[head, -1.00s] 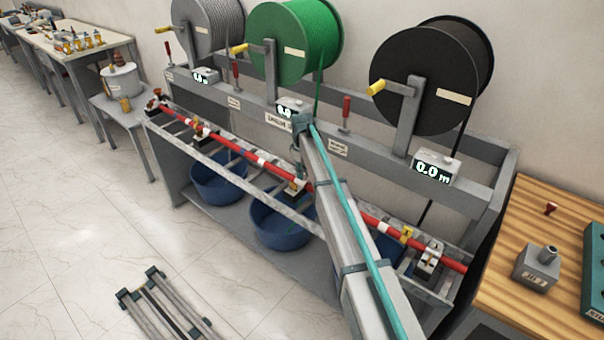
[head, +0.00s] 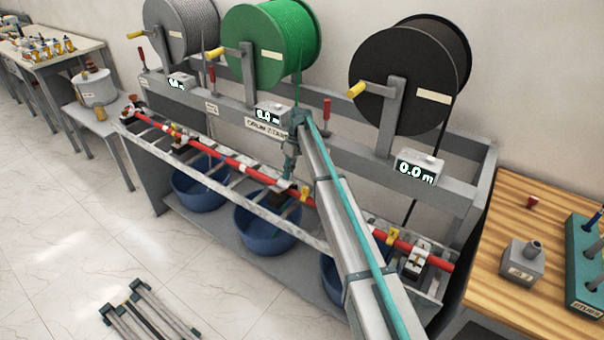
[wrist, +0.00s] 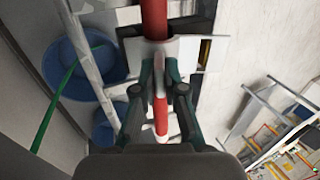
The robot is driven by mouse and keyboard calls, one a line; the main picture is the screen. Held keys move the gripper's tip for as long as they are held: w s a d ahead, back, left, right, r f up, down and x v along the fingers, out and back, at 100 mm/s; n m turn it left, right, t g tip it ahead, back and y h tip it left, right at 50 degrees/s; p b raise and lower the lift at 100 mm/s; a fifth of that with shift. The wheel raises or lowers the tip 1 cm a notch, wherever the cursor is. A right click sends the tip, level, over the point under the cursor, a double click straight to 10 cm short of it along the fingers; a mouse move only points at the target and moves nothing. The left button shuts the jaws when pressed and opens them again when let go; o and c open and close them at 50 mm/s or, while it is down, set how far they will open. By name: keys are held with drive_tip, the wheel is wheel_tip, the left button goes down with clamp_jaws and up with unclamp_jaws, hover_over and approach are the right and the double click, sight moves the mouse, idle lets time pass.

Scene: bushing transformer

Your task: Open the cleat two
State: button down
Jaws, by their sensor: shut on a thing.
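A long red bar (head: 235,162) runs along the front of the grey rack and carries several cleats. My gripper (head: 287,178) is at the cleat near the middle of the bar, beside a yellow tag (head: 304,193) too small to read.
Grey, green (head: 270,45) and black (head: 410,75) cable drums stand above the rack. Blue tubs (head: 268,228) sit below the bar. Another cleat (head: 415,262) is to the right. A wooden table (head: 540,225) stands at the right. The floor at left is mostly clear.

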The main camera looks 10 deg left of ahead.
drive_tip(key=shift+w, duration=0.1)
drive_tip(key=c, duration=1.2)
unclamp_jaws()
drive_tip(key=shift+c, duration=0.2)
drive_tip(key=v, duration=1.2)
drive_tip(key=shift+w, duration=0.15)
drive_tip(key=shift+d, duration=0.15)
